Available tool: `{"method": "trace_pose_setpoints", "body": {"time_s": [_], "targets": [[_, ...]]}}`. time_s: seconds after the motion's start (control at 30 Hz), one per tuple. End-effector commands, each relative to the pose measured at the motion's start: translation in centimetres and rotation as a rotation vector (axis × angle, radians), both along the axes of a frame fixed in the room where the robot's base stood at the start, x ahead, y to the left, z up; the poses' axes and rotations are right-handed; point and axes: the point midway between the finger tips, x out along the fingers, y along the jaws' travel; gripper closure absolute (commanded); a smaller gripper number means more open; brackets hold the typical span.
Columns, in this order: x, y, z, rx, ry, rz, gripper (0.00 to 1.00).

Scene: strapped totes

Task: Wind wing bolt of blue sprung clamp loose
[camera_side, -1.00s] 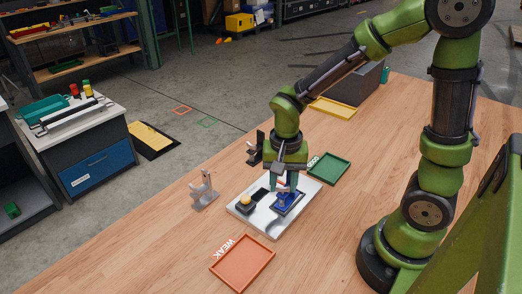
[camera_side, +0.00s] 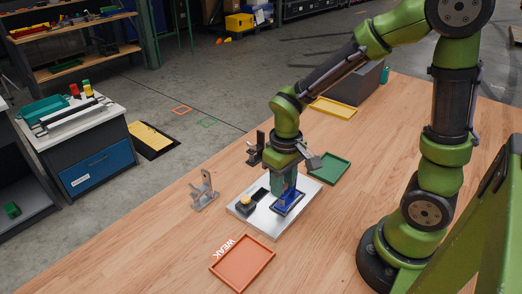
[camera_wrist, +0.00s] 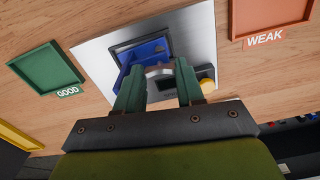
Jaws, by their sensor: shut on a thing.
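The blue sprung clamp (camera_side: 289,203) sits on the right part of a pale metal plate (camera_side: 272,228). In the wrist view the clamp (camera_wrist: 150,50) lies just beyond my fingertips. My gripper (camera_side: 284,192) points down at the clamp. In the wrist view its two green fingers (camera_wrist: 158,72) stand a little apart, with a grey rounded piece, the wing bolt (camera_wrist: 158,70), between their tips. The fingers are shut on it. The fingers hide much of the bolt, so its angle and how far it is wound cannot be told.
A yellow-topped button (camera_side: 245,201) is on the plate left of the clamp. A green GOOD tray (camera_side: 345,172) lies behind right, an orange WEAK tray (camera_side: 262,262) in front. A grey metal bracket (camera_side: 204,190) stands left of the plate. Bare wood lies between them.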

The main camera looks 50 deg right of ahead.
Motion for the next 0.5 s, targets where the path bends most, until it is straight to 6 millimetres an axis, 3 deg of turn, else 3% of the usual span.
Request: {"method": "trace_pose_setpoints", "body": {"time_s": [0.5], "targets": [[0.04, -0.04, 0.02, 0.000, -0.001, 0.490, 0.93]]}}
